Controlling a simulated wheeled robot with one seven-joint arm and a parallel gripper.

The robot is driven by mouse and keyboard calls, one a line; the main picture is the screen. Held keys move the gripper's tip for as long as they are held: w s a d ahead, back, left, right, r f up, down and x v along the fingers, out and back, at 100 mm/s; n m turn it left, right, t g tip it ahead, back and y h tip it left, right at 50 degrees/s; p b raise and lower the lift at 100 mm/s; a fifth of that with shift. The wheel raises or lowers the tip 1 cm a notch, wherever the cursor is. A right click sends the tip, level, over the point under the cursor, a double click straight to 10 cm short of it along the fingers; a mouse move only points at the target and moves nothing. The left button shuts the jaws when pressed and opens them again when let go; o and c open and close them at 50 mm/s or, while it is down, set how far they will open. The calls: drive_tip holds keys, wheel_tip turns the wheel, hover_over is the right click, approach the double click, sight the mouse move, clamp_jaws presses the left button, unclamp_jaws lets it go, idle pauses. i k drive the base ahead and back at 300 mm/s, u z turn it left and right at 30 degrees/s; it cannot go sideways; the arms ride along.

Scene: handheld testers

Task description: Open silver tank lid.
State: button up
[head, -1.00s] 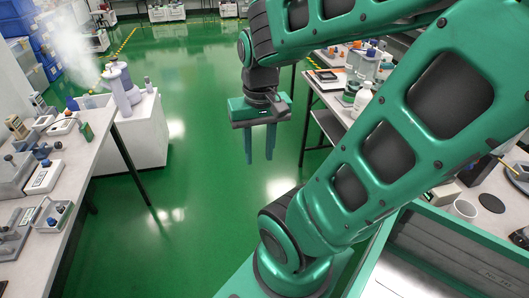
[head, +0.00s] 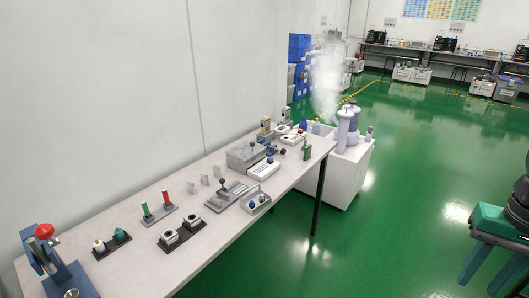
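A silver-grey box-shaped tank (head: 246,158) stands on the long white bench toward its far end. It has a flat top with a small dark knob, and its lid looks shut. A lower grey piece (head: 225,192) with an upright knob stands just in front of it. I cannot tell for certain which is the silver tank. My gripper (head: 492,271) is at the lower right edge, partly cut off. Its two green fingers point down and are apart, with nothing seen between them. It is over the floor, well away from the bench.
The white bench (head: 130,208) runs along the wall with several small testers on it. A red-knobbed blue press (head: 52,264) stands at its near end. Beyond it, pale cylinders (head: 347,132) stand on a white cabinet (head: 338,176), with white vapour nearby. Green floor (head: 400,210) is clear right of the bench.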

sight(246, 150)
drive_tip(key=u, duration=0.05)
drive_tip(key=k, duration=0.45)
drive_tip(key=u, duration=0.15)
drive_tip(key=i, duration=1.3)
drive_tip(key=u, duration=0.35)
